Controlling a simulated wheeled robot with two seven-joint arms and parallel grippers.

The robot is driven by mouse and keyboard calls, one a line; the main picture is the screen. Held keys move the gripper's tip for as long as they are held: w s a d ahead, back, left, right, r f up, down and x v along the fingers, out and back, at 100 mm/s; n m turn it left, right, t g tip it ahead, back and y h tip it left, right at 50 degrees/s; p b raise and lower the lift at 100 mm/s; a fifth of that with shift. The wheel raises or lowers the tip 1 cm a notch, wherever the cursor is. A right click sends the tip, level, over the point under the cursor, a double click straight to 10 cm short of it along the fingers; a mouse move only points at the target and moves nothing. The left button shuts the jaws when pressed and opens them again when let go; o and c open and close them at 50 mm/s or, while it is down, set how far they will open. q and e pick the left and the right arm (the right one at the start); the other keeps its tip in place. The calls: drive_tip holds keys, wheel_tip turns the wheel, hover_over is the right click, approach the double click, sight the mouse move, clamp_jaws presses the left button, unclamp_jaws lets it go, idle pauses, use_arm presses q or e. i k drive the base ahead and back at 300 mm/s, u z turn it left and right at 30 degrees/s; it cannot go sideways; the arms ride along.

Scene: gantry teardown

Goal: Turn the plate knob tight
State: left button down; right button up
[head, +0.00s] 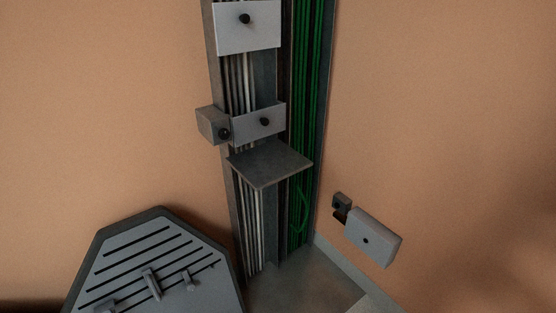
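In the head view an upper light grey plate (247,29) sits on the upright metal column, with a round black knob (245,18) near its top. Neither of my grippers is in view.
A dark square shelf (270,162) juts out below the lower plate. Green cables (307,90) and pale cables (250,215) run down the column. A grey box (373,237) is at the right. A slotted grey panel (155,262) stands at the lower left.

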sight(224, 134)
drive_tip(key=z, duration=0.6)
drive_tip(key=k, duration=0.2)
drive_tip(key=u, duration=1.5)
drive_tip(key=i, duration=0.75)
drive_tip(key=u, duration=0.2)
